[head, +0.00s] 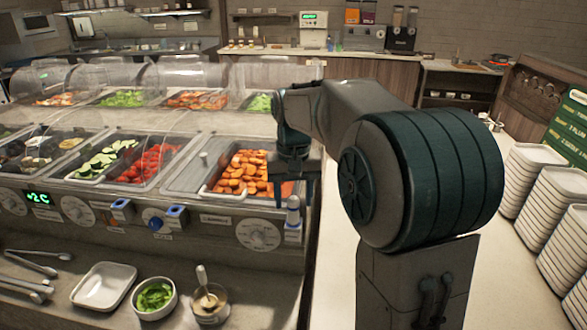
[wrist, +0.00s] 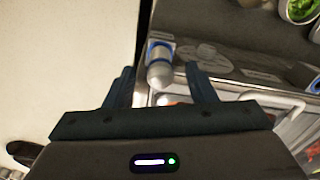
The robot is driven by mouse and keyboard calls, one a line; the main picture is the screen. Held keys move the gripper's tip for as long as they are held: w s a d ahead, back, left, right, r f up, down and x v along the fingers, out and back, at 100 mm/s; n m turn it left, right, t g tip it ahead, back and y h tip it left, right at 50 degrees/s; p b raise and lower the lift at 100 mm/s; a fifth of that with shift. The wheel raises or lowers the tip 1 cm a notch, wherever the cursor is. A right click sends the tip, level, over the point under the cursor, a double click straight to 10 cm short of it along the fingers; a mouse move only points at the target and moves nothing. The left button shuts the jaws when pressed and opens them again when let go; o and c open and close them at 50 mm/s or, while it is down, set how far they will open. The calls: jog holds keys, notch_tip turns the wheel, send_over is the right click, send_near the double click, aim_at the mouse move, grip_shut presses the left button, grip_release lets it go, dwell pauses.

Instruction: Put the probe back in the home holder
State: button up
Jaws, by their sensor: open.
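The probe (head: 293,211), with a pale grey rounded handle, stands upright in a holder (head: 293,234) at the right end of the counter's front panel. In the wrist view the probe (wrist: 159,74) shows its rounded end, with the blue-and-white holder (wrist: 161,40) around it. My gripper (head: 292,198) points down just above the probe, its fingers open on either side. In the wrist view my gripper (wrist: 159,72) has the probe between its two dark fingers, with gaps on both sides. The probe's lower part is hidden. Which holder is the home one I cannot tell.
Two blue-edged holders (head: 122,208) (head: 176,212) sit farther left on the front panel, apparently empty. A green-filled bowl (head: 154,298) and a sauce pot (head: 209,304) stand on the ledge below. Stacked plates (head: 534,174) are at right.

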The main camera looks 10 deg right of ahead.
notch_tip(320, 180, up, 11)
jog(key=s+f+t, duration=0.1)
jog(key=s+f, duration=0.7)
jog(key=s, duration=0.2)
jog(key=s+f+n+t, duration=0.1)
jog(key=s+f+t, duration=0.1)
jog(key=s+f, duration=0.6)
jog(key=s, duration=0.3)
jog(key=shift+s+p, duration=0.3)
